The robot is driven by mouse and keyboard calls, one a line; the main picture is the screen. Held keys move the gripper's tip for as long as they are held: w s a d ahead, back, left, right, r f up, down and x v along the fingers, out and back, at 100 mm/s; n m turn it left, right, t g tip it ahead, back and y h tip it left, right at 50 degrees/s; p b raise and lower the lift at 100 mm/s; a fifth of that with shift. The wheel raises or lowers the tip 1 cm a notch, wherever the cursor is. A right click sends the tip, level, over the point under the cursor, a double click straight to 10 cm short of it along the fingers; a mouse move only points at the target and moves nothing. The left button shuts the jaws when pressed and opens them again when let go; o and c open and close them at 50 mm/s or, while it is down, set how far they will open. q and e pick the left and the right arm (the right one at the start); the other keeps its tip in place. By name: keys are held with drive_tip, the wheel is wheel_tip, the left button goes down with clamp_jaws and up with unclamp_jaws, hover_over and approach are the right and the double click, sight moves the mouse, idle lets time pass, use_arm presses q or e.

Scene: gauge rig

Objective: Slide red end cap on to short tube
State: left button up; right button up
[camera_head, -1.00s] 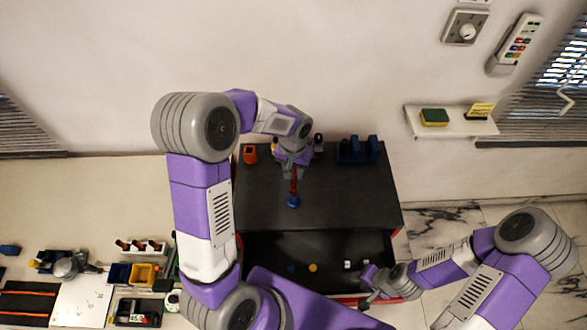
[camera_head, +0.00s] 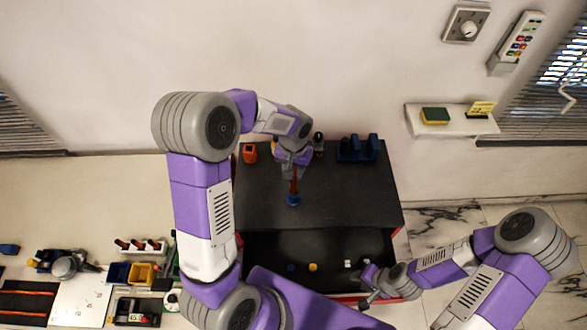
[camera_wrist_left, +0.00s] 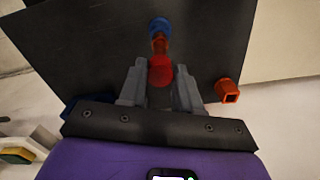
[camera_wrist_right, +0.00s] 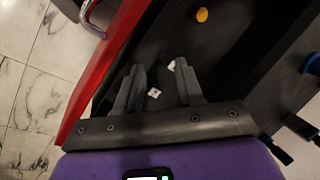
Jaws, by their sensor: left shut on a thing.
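A short reddish tube (camera_head: 294,185) stands on a blue holder (camera_head: 293,200) on the dark cabinet top; in the left wrist view the tube (camera_wrist_left: 160,45) and the blue holder (camera_wrist_left: 159,24) line up beyond my fingers. My left gripper (camera_wrist_left: 160,72) is shut on the red end cap (camera_wrist_left: 160,70), at the near end of the tube. I cannot tell whether cap and tube touch or how far they overlap. In the head view the wrist hides the cap. My right gripper (camera_wrist_right: 159,68) is open and empty over the open drawer.
The open drawer (camera_head: 340,245) holds small blue, yellow and white pieces. An orange holder (camera_head: 249,153) and a blue block (camera_head: 358,150) stand at the back of the cabinet top. Trays and tools lie on the bench at left. The cabinet top around the tube is clear.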

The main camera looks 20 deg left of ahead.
use_arm(q)
drive_tip(key=shift+f+b, duration=0.35)
drive_tip(key=shift+f, duration=0.1)
idle(0.4)
drive_tip(key=o, duration=1.1)
wheel_tip(320, 180, up, 8)
drive_tip(key=shift+f, duration=0.2)
